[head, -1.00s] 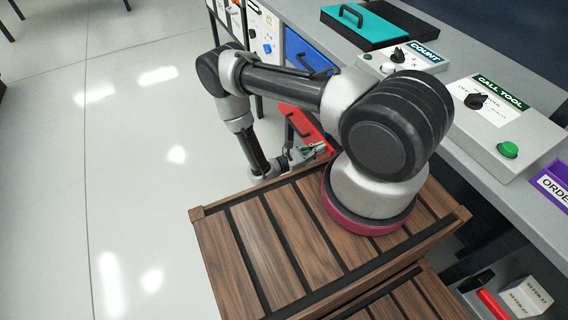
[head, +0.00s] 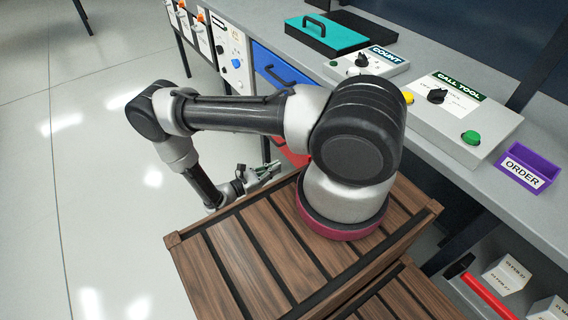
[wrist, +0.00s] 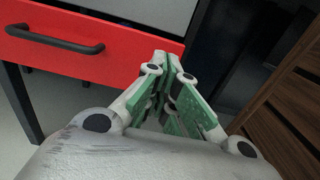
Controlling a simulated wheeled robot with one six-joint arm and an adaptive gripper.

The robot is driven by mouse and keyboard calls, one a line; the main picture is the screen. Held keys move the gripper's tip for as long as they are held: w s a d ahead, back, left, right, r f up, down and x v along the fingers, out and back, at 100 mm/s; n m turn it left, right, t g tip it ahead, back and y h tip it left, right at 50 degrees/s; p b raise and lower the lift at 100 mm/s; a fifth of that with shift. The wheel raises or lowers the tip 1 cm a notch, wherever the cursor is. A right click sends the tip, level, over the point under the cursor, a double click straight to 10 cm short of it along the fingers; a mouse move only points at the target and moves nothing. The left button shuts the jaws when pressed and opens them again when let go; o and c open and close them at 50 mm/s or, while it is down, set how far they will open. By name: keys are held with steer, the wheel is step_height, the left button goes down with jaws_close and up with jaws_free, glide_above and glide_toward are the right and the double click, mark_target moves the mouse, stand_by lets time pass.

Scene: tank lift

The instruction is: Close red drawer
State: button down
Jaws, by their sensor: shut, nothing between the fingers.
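The red drawer (wrist: 120,66) fills the upper left of the wrist view, with a black bar handle (wrist: 55,40) on its front. A pale grey inside shows behind the front's top edge, so the drawer stands open. In the head view, only a small part of the red drawer (head: 292,153) shows below the blue drawer, mostly hidden behind my arm. My gripper (head: 268,171) is low beside the workbench. In the wrist view my gripper (wrist: 168,60) has its green-padded fingers shut and empty at the right end of the red front. I cannot tell whether they touch it.
A closed-looking blue drawer (head: 280,70) sits above the red one. The bench top carries a COUNT box (head: 365,63), a CALL TOOL box (head: 455,115), a purple ORDER bin (head: 528,168) and a teal-lidded case (head: 325,35). Open floor (head: 90,190) lies to the left.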

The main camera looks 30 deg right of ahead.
steer(key=a, duration=0.3)
steer(key=c, duration=2)
jaws_free()
steer(key=shift+a, duration=0.35)
steer(key=shift+c, duration=0.2)
steer(key=shift+o, duration=1.4)
steer(key=shift+d, duration=0.15)
steer(key=w+d+f+n+y, duration=0.1)
steer(key=w+d+n, duration=0.1)
steer(key=w+n, duration=0.65)
steer(key=w+d+n+y, duration=0.1)
steer(key=w+d+n, duration=0.2)
steer(key=w+n, duration=0.6)
steer(key=shift+n, duration=0.35)
steer(key=d, duration=0.2)
steer(key=d+f, duration=0.1)
steer(key=d, duration=0.1)
steer(key=s+d, duration=0.1)
steer(key=d, duration=0.2)
steer(key=shift+f, duration=0.25)
jaws_close()
